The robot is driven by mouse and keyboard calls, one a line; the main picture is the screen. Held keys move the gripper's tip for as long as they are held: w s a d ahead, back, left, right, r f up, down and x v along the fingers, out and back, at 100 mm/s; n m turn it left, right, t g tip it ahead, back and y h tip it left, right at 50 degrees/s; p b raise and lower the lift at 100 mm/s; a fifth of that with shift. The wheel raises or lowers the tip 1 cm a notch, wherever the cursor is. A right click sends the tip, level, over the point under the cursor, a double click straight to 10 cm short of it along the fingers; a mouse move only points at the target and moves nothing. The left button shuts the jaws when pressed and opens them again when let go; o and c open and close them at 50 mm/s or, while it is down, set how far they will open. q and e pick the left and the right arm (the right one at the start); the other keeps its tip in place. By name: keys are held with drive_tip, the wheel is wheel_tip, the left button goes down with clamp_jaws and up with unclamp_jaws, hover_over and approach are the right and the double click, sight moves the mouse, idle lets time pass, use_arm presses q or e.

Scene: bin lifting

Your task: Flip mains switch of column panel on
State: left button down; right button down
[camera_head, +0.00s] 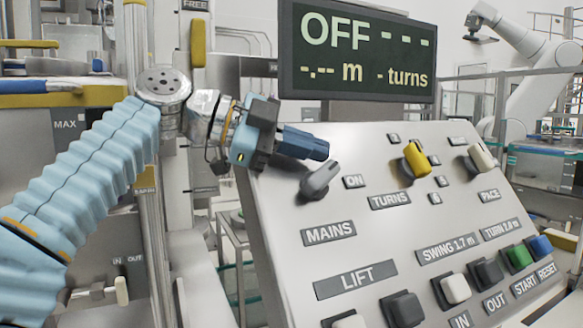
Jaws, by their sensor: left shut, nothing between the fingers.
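The column panel (280,231) is a slanted light-grey board filling the right half of the head view. Its mains switch (320,180) is a grey rotary knob at the panel's upper left, above the MAINS label (328,232). The knob's pointer slants up to the right, with the ON label (354,181) just right of it. The display (357,50) above the panel reads OFF. My left gripper (322,150) is shut and empty, with its blue fingers just above the knob. I cannot tell whether they touch it. My right gripper is not in view.
A yellow TURNS knob (416,160) and a pale PACE knob (482,158) sit right of the mains switch. Several push buttons, including a green one (518,257), line the lower panel. A vertical post (158,230) stands behind my left arm.

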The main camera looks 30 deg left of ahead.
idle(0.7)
use_arm(q)
drive_tip(key=shift+r+p, duration=0.75)
drive_tip(key=shift+r, duration=0.1)
drive_tip(key=p+v, duration=0.1)
drive_tip(key=v, duration=1.2)
drive_tip(key=shift+s+a+p, duration=0.25)
drive_tip(key=shift+a+p, duration=0.05)
drive_tip(key=shift+p, duration=0.05)
